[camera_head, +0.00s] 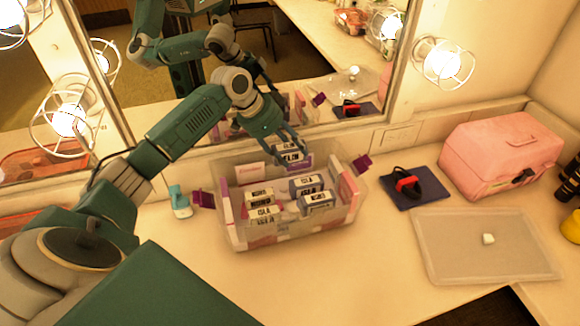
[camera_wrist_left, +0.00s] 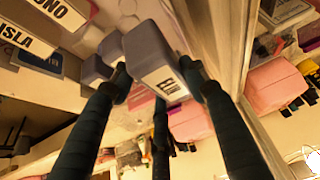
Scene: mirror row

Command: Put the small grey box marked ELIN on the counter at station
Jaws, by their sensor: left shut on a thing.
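My left gripper (camera_head: 291,144) reaches over the back of a clear bin (camera_head: 290,238) on the counter (camera_head: 370,265). It is shut on a small grey box with a white label (camera_head: 291,157); the label seems to read ELIN. In the left wrist view the grey box (camera_wrist_left: 160,60) sits between the dark fingers, its label turned partly away. The box is at the bin's back edge; I cannot tell whether it is clear of the contents. Other labelled boxes, such as ISLA (camera_head: 264,212), stand in the bin. My right gripper is not in view.
A dark mat (camera_head: 427,194) with a black and red item (camera_head: 407,183) lies right of the bin. Beyond are a pink case (camera_head: 500,155) and a clear tray (camera_head: 465,262) with a small white piece. The mirror and caged lamps (camera_head: 443,63) stand behind.

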